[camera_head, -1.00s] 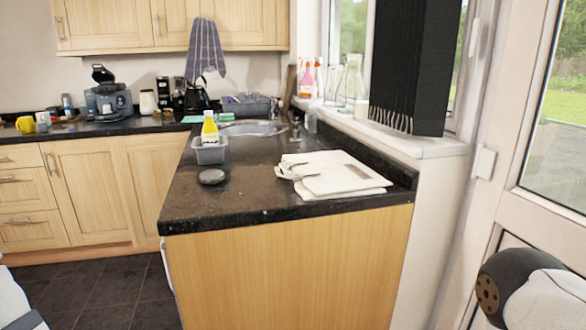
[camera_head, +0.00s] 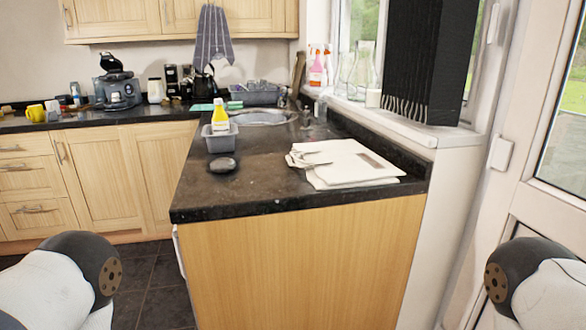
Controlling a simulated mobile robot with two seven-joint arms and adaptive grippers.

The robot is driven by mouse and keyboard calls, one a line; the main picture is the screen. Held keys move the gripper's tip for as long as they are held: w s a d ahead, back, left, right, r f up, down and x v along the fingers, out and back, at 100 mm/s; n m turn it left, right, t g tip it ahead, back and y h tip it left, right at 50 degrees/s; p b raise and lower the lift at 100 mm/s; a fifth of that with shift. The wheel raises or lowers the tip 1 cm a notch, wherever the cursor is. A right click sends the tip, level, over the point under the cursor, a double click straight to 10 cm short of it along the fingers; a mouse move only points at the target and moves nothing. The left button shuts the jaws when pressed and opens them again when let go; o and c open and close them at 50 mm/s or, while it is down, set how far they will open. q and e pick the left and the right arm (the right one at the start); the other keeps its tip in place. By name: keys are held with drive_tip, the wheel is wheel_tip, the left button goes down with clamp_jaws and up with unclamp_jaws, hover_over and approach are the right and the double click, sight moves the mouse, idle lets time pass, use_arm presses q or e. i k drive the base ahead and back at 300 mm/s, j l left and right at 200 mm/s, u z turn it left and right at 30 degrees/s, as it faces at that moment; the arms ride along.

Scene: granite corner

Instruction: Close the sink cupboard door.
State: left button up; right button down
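The dark counter (camera_head: 265,195) with the sink (camera_head: 265,117) runs away from me, and its wooden end panel (camera_head: 300,265) faces me. The cupboard fronts under the sink face left and are hidden by this panel. Only a thin pale edge (camera_head: 180,252) shows at the panel's left side; I cannot tell whether it is a door or an appliance. I see no open sink cupboard door. Parts of my arms show at the lower left and lower right, but neither gripper is in view.
Closed wooden cupboards (camera_head: 105,175) and drawers stand at the back left. Dark tiled floor (camera_head: 150,290) is clear left of the counter. A white door (camera_head: 530,190) is at right.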

sight(155, 155)
drive_tip(key=i+j, duration=0.15)
drive_tip(key=j, duration=0.25)
drive_tip(key=i+j+z, duration=0.15)
drive_tip(key=j, duration=0.25)
drive_tip(key=i+j, duration=0.1)
drive_tip(key=j, duration=0.3)
drive_tip(key=i+j+z, duration=0.2)
drive_tip(key=j, duration=0.3)
drive_tip(key=j+z, duration=0.2)
drive_tip(key=j, duration=0.3)
drive_tip(key=i+j+z, duration=0.2)
drive_tip(key=j, duration=0.35)
drive_tip(key=i+j+z, duration=0.15)
drive_tip(key=j+z, duration=0.15)
drive_tip(key=j, duration=0.5)
drive_tip(key=j+z, duration=0.3)
drive_tip(key=j, duration=0.5)
drive_tip(key=i+j+z, duration=0.1)
drive_tip(key=j+z, duration=0.15)
drive_tip(key=j, duration=0.55)
drive_tip(key=j+z, duration=0.25)
drive_tip(key=j, duration=0.55)
drive_tip(key=i, duration=0.05)
